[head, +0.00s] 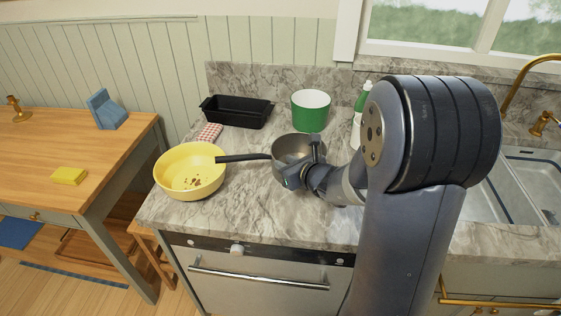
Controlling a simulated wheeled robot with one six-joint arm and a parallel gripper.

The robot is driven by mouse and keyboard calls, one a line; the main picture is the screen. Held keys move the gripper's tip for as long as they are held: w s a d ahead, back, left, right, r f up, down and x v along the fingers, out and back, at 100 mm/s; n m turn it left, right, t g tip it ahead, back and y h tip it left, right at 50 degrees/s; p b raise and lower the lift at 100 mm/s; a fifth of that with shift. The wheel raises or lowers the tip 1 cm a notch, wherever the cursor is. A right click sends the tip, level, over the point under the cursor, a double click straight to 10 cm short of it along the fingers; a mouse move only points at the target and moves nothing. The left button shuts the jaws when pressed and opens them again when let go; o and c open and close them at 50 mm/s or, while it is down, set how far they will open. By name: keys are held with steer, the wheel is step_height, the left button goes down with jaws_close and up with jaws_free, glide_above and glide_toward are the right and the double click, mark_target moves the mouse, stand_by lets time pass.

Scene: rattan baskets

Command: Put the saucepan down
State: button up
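The saucepan (287,147) is a grey metal pot with a long black handle. It is in the middle of the head view, over the marble counter (250,215). Its handle points left, and the free end overlaps the rim of a yellow bowl (173,183) in the picture. My gripper (303,173) is at the saucepan's near right side, against or very close to its wall. The fingertips are too small and partly hidden, so I cannot tell whether they grip it. The saucepan's underside is hidden, so I cannot tell whether it touches the counter.
A black loaf tin (236,112), a green pot (310,113) and a green-and-white bottle (360,112) stand at the back. A red checked cloth (209,134) lies behind the bowl, which holds small brown bits. The counter front is clear. A sink (535,180) is at right.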

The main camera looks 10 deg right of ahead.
mark_target(275, 158)
steer(key=v, duration=0.7)
steer(key=shift+s, duration=0.25)
steer(key=shift+w+r, duration=0.1)
steer(key=p+x, duration=0.1)
steer(key=x, duration=1.1)
steer(key=shift+f, duration=0.25)
steer(key=shift+r, duration=0.15)
